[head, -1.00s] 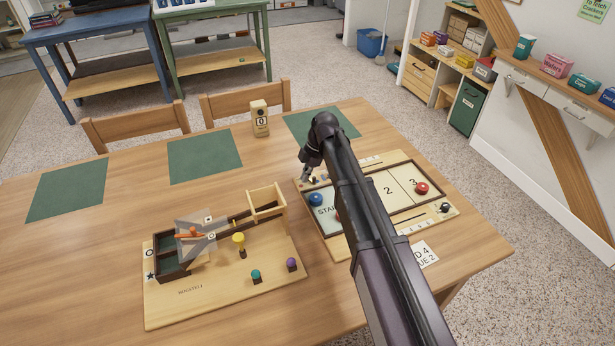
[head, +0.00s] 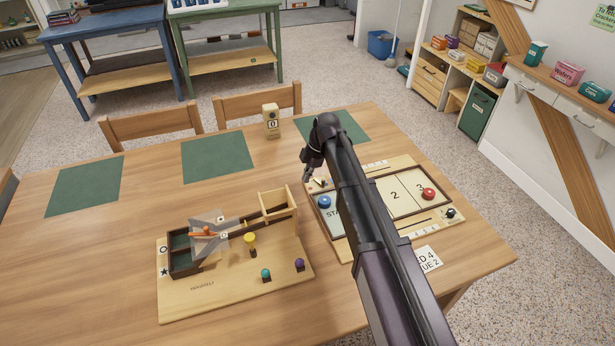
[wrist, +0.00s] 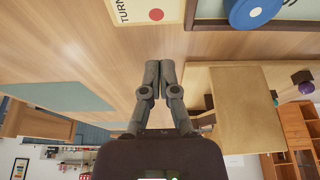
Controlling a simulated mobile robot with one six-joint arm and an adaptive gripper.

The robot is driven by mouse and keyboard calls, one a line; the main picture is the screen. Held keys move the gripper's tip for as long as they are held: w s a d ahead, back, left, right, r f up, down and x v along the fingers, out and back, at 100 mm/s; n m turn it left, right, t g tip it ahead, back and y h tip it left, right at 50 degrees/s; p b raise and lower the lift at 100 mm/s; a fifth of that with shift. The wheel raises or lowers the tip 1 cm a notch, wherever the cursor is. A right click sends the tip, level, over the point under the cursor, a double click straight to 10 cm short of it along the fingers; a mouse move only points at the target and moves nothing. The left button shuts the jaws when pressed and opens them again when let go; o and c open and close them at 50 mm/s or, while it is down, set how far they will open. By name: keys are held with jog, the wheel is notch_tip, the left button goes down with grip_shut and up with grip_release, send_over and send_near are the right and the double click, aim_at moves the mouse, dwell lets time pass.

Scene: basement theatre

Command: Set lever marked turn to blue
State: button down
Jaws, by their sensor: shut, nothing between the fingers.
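The game board (head: 440,228) lies on the table at right, with a blue disc (head: 324,202) at its START end and a red disc (head: 428,194) near space 3. A small lever-like part (head: 320,183) shows at the board's far left corner, too small to read its setting. In the wrist view, the board's corner has a label (wrist: 124,12) reading TURN, cut by the frame edge, beside a red dot (wrist: 156,15). The blue disc (wrist: 255,10) is close by. My gripper (head: 309,176) is near this corner. Its fingers (wrist: 160,68) are together and empty, apart from the label.
A wooden marble toy (head: 235,285) with yellow, teal and purple pegs stands left of the board. A small wooden counter block (head: 271,121) and green mats (head: 217,157) lie farther back. A printed card (head: 427,259) lies at the board's near edge. My arm hides part of the board.

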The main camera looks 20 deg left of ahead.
jog(key=p+v, duration=0.6)
jog(key=v, duration=0.1)
jog(key=shift+w, duration=0.25)
jog(key=shift+a, duration=0.1)
dwell(0.5)
jog(key=s+d+m+h+p, duration=0.1)
jog(key=s+d+m, duration=0.4)
jog(key=d, duration=0.8)
jog(key=s+d+r+m+t+h+p, duration=0.1)
jog(key=s+d+m, duration=0.4)
jog(key=d+m, duration=0.7)
jog(key=s+d+r+m+t+h+p, duration=0.1)
jog(key=s+d+m, duration=0.4)
jog(key=d, duration=0.9)
jog(key=m, duration=0.3)
jog(key=shift+m, duration=0.3)
jog(key=shift+s+r, duration=0.1)
jog(key=shift+r, duration=0.05)
